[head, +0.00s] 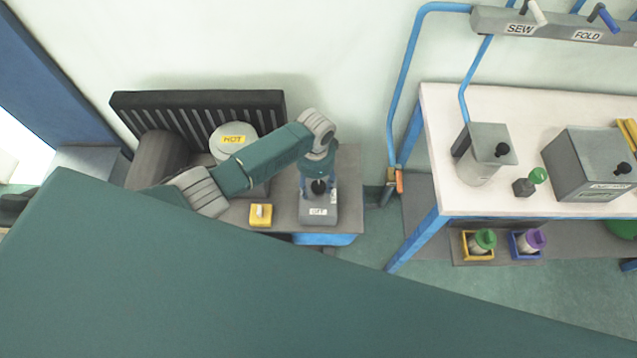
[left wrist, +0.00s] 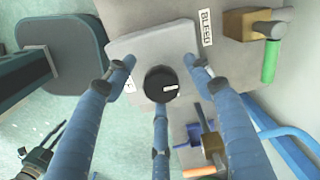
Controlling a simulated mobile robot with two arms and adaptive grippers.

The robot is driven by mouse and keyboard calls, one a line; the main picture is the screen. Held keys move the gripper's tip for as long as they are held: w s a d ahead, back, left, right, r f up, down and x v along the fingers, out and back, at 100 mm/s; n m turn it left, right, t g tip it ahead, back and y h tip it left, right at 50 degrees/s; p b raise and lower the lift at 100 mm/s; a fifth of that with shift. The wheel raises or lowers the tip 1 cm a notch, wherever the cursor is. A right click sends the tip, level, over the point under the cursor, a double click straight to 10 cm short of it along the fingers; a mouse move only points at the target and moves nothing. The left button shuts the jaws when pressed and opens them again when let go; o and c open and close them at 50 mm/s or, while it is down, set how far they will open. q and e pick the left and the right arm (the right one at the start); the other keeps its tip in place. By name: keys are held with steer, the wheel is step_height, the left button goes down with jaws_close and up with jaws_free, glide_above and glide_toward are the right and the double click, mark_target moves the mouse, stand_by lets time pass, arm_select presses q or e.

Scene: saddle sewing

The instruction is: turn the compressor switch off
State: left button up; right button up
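The compressor switch is a grey box (head: 318,214) with a label on its front, on the low bench below my left arm. Its round black knob with a white mark (left wrist: 161,84) faces my left wrist camera. My left gripper (head: 319,186) is over the box. In the left wrist view its blue fingers (left wrist: 158,82) are spread around the knob, with gaps visible on both sides. Whether any finger touches the knob is not clear. One finger partly hides a label on the box. My right gripper is not in view.
A yellow block (head: 260,215) sits left of the box. A drum marked HOT (head: 233,139) and a black ribbed unit (head: 200,100) stand behind. A white table (head: 455,190) with tools is to the right. A BLEED label (left wrist: 206,28) lies near a green-handled valve (left wrist: 268,60).

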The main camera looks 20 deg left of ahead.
mark_target(315, 186)
arm_select(q)
steer(key=shift+d+r, duration=0.2)
step_height(315, 186, up, 12)
steer(key=shift+a+f, duration=0.2)
stand_by(0.3)
stand_by(0.4)
